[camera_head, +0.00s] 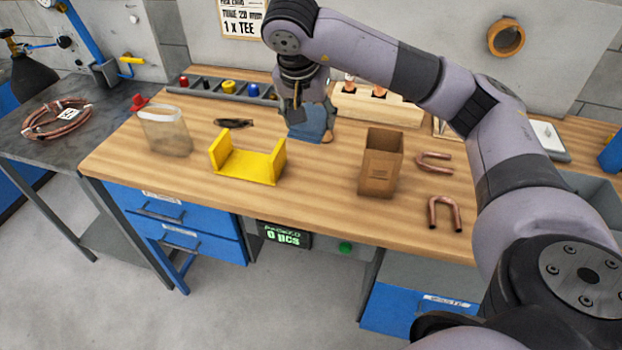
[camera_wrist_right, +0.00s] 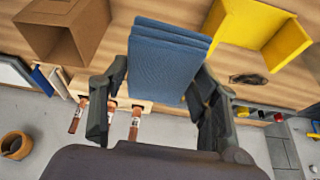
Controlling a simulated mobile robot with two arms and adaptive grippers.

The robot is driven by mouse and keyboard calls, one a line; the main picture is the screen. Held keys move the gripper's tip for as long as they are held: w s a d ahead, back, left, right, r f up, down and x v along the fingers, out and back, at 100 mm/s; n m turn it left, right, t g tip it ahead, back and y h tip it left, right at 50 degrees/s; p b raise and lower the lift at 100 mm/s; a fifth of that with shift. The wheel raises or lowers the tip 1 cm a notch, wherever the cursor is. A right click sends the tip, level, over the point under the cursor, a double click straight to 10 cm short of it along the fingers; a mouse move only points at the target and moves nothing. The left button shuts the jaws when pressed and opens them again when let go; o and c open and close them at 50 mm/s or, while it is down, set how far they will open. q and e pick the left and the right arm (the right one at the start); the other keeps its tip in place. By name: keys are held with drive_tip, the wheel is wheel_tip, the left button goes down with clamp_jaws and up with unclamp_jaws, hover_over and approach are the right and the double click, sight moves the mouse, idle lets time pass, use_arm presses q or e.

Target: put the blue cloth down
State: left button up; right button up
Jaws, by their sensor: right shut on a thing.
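The blue cloth (camera_head: 311,122) is at the back middle of the wooden bench, right under my right gripper (camera_head: 300,108). In the right wrist view the folded blue cloth (camera_wrist_right: 165,62) sits between the two dark fingers of my right gripper (camera_wrist_right: 160,95), which is shut on it. I cannot tell whether the cloth touches the bench top. My left gripper is not in view.
A yellow U-shaped holder (camera_head: 248,166) and a clear container (camera_head: 166,131) stand to the left. A brown open box (camera_head: 380,162) and bent copper tubes (camera_head: 445,214) are to the right.

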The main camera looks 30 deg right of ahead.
hover_over(312, 183)
drive_tip(key=f, duration=0.7)
drive_tip(key=a+f, duration=0.1)
drive_tip(key=f, duration=0.3)
drive_tip(key=shift+s+f, duration=0.15)
drive_tip(key=shift+s, duration=0.2)
wheel_tip(312, 183, down, 5)
drive_tip(key=shift+d+f, duration=0.1)
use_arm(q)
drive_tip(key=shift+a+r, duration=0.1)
use_arm(e)
drive_tip(key=shift+f, duration=0.45)
drive_tip(key=o, duration=0.6)
drive_tip(key=shift+s+r, duration=0.1)
drive_tip(key=o, duration=0.4)
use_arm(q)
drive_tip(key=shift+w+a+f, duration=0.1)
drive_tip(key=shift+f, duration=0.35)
